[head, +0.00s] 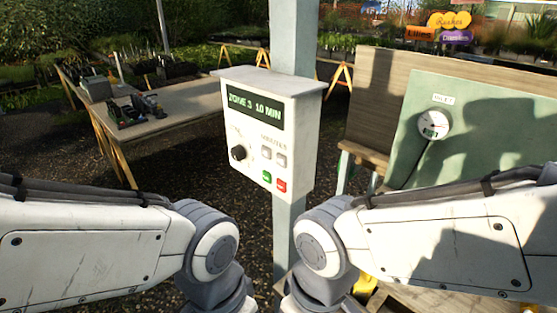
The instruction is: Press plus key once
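A white control box (301,140) is fixed to a pale upright post in the middle of the head view. Its dark display (256,110) shows green text that seems to read "ZONE 3 10 MIN". Two small grey keys, a left one (266,152) and a right one (281,160), sit under a small label on the right of the panel. Their signs are too small to tell which is plus. A black knob (239,153) is at the left, with a green key (266,177) and a red key (281,184) below. Both my arms end below the box; neither gripper shows.
A table (185,107) with small items stands behind at the left. At the right, a green board (470,145) carries a round gauge (433,124). The space directly before the panel face is clear.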

